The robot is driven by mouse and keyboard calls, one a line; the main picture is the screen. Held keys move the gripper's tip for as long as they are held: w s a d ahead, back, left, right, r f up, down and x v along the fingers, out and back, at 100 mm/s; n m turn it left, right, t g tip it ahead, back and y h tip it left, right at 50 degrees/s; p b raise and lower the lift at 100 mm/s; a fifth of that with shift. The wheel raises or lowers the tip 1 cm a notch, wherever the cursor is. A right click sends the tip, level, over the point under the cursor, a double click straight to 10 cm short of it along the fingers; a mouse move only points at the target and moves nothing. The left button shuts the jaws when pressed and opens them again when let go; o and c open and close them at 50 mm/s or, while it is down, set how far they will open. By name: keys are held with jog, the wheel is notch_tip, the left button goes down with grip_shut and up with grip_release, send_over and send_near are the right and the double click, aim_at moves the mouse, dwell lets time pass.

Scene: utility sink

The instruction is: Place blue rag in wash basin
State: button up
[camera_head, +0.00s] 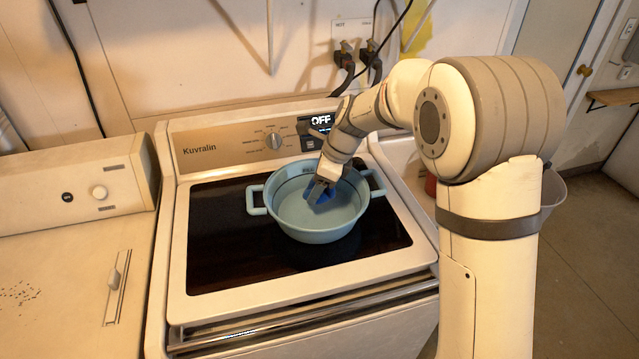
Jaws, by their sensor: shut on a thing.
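The wash basin (290,226) is a light blue round tub with two side handles. It stands on the dark glass top of the middle machine. My gripper (320,188) points down over the right part of the basin's opening, inside its rim as seen from here. It is shut on the blue rag (322,196), a small dark blue bunch at the fingertips. I cannot tell whether the rag touches the basin floor.
The machine's back panel (235,143) with a knob and display rises behind the basin. Another white machine (60,260) stands at the left. Taps and hoses (360,58) are on the wall behind. A pale bucket (552,190) is at the right, partly behind my arm.

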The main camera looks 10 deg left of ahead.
jog(key=shift+f, duration=0.2)
jog(key=o, duration=1.1)
jog(key=shift+c, duration=0.2)
jog(key=shift+r, duration=0.1)
notch_tip(320, 180, up, 7)
jog(key=p, duration=0.6)
jog(key=s+d+r+n+t+b, duration=0.15)
jog(key=s+d+r+n, duration=0.3)
jog(key=d, duration=0.45)
jog(key=s+d+f+n+t+h+b, duration=0.2)
jog(key=s+d+n+h+b, duration=0.2)
jog(key=s+d+n, duration=0.9)
jog(key=s+d, duration=0.5)
jog(key=s, duration=0.3)
jog(key=shift+f, duration=0.15)
